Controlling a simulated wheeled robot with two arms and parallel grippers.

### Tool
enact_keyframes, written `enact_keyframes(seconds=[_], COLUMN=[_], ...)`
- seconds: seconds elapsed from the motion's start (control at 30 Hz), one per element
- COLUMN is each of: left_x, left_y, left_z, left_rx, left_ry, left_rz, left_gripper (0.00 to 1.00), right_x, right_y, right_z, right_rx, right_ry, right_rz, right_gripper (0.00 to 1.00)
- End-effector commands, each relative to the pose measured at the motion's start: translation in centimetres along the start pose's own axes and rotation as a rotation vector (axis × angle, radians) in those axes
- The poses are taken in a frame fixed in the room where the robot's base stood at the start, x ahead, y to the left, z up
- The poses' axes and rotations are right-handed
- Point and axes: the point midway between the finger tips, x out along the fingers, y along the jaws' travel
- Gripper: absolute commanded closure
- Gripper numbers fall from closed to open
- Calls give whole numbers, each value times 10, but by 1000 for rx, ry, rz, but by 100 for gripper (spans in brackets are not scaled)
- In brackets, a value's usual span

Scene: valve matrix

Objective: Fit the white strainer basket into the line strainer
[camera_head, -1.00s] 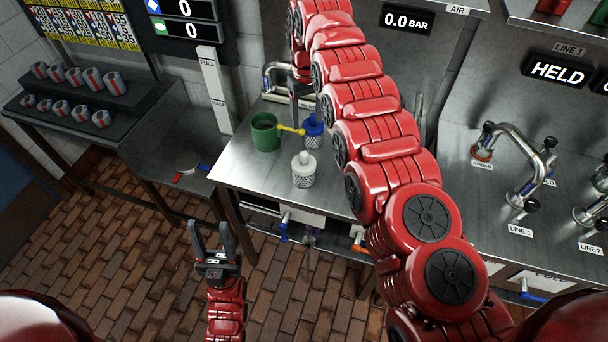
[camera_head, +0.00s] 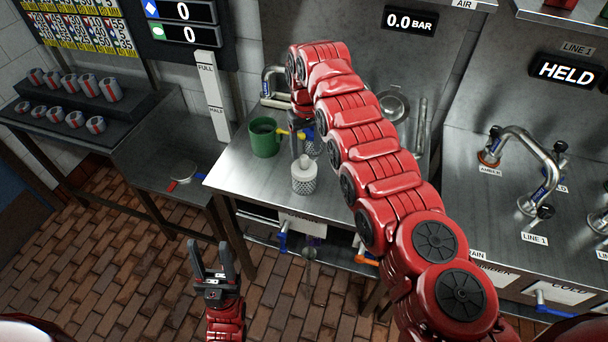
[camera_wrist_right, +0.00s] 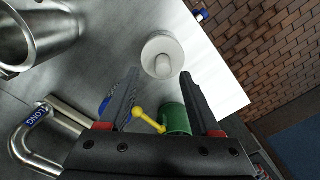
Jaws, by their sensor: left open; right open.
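The white strainer basket (camera_head: 304,177), with a white knob on top and a mesh body, stands upright on the steel bench. In the right wrist view the basket (camera_wrist_right: 162,56) is seen from above, just beyond the fingertips. My right gripper (camera_wrist_right: 159,74) is open and empty; in the head view its arm reaches down behind the basket. A blue-topped basket (camera_head: 318,134) stands behind, partly hidden by this gripper. An open metal vessel (camera_head: 393,104), possibly the line strainer, shows at the back and in the wrist view (camera_wrist_right: 36,38). My left gripper (camera_head: 214,268) is open and empty above the floor.
A green mug (camera_head: 264,138) and a yellow-handled item (camera_wrist_right: 146,119) are close to my right gripper. A bent pipe labelled LONG (camera_wrist_right: 32,125) is at the bench's back. The bench's front edge is near the white basket.

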Motion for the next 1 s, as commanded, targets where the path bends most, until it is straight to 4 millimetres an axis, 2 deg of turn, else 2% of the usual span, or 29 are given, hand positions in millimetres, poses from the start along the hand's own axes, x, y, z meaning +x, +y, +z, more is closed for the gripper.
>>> enact_keyframes(seconds=[0.13, 0.3, 0.53, 0.9, 1.0], left_x=[17, 25, 23, 23, 23], left_y=[-1, -1, -1, -1, -1], left_z=[-3, -4, -4, -4, -4], left_rx=[0, 0, 0, 0, 0], left_ry=[0, 0, 0, 0, 0], left_rz=[0, 0, 0, 0, 0], left_gripper=[50, 50, 50, 50, 50], right_x=[13, 38, 43, 43, 43], right_y=[-4, -6, -5, -5, -5], right_z=[2, 2, 2, 2, 2], right_rx=[1, 0, 0, 0, 0], right_ry=[-5, -3, -1, -1, -1], right_rz=[-1, 0, 1, 1, 1], right_gripper=[36, 36, 36, 100, 100])
